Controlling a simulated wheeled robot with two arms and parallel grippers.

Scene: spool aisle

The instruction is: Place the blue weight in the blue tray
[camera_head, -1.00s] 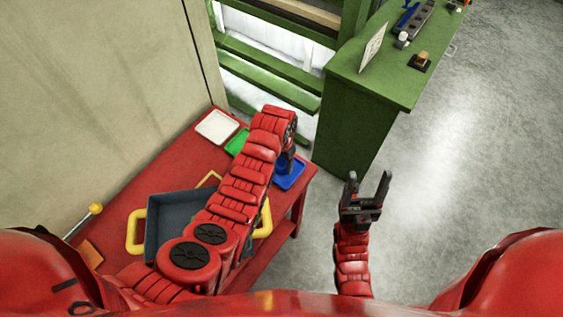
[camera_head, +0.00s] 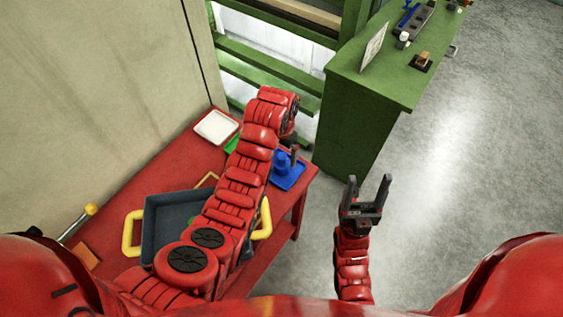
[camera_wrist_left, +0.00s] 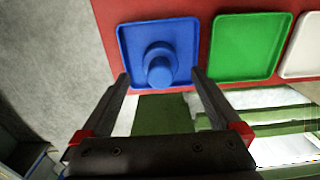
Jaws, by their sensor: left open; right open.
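The blue weight (camera_head: 282,161) stands upright in the blue tray (camera_head: 290,184) near the right end of the red table. In the left wrist view the weight (camera_wrist_left: 160,68) sits near the middle of the blue tray (camera_wrist_left: 185,32), its knob toward the camera. My left gripper (camera_wrist_left: 160,82) is open, its fingers apart on either side of the knob in that view, not closed on it. In the head view my left arm hides most of that gripper (camera_head: 293,152). My right gripper (camera_head: 369,186) is open and empty, over the floor right of the table.
A green tray (camera_wrist_left: 250,45) and a white tray (camera_head: 217,126) lie beside the blue tray. A dark bin (camera_head: 170,215) with yellow handles is on the red table (camera_head: 180,160). A green bench (camera_head: 360,110) stands right of the table, with open floor beyond.

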